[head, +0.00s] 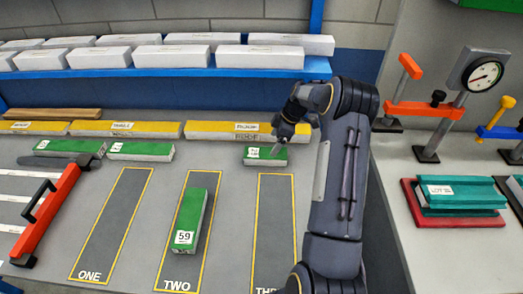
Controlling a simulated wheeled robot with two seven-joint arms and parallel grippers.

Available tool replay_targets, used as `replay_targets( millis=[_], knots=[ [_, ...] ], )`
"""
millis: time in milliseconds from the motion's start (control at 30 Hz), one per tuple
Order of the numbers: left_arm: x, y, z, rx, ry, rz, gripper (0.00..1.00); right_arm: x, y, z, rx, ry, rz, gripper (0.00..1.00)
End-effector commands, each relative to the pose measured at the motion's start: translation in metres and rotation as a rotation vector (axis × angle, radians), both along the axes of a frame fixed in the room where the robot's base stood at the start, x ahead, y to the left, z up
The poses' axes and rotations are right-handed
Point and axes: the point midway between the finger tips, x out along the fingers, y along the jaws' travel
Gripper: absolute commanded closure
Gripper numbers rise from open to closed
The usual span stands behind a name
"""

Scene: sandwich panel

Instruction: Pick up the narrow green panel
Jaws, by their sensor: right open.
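Several green panels with white labels lie on the grey bench. One green panel (262,158) lies at the back, just behind slot THREE, and my right gripper (279,146) is over its right part. That gripper points down and is open, with its fingertips close to the panel; I cannot tell whether they touch it. Another green panel (192,212), labelled 59, lies lengthwise in slot TWO. Two more green panels, one at the back left (70,148) and one beside it (141,152), lie crosswise. I cannot tell which is the narrow one. My left gripper is out of view.
Yellow labelled bars (125,129) line the back below a blue shelf (180,73) of white boxes. Slot ONE (112,225) is bare. Clamps, a gauge (485,73) and a teal block (460,191) stand at right.

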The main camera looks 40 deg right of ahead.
Motion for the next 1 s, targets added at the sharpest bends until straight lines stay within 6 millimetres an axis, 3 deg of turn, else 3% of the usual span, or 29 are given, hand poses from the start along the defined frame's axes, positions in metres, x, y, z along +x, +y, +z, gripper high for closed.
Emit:
replay_targets(
  millis=[367,600,867,1000],
  knots=[
    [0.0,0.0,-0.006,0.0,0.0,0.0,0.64,0.01,0.012,-0.033,0.0,0.001,0.007,0.15],
    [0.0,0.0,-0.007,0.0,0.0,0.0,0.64,0.02,0.025,-0.066,-0.001,0.002,0.006,0.15],
    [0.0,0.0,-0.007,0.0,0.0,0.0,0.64,0.022,0.026,-0.07,-0.002,-0.001,0.004,0.15],
    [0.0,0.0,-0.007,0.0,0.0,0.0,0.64,0.022,0.026,-0.07,-0.002,-0.001,0.005,0.31]
  ],
)
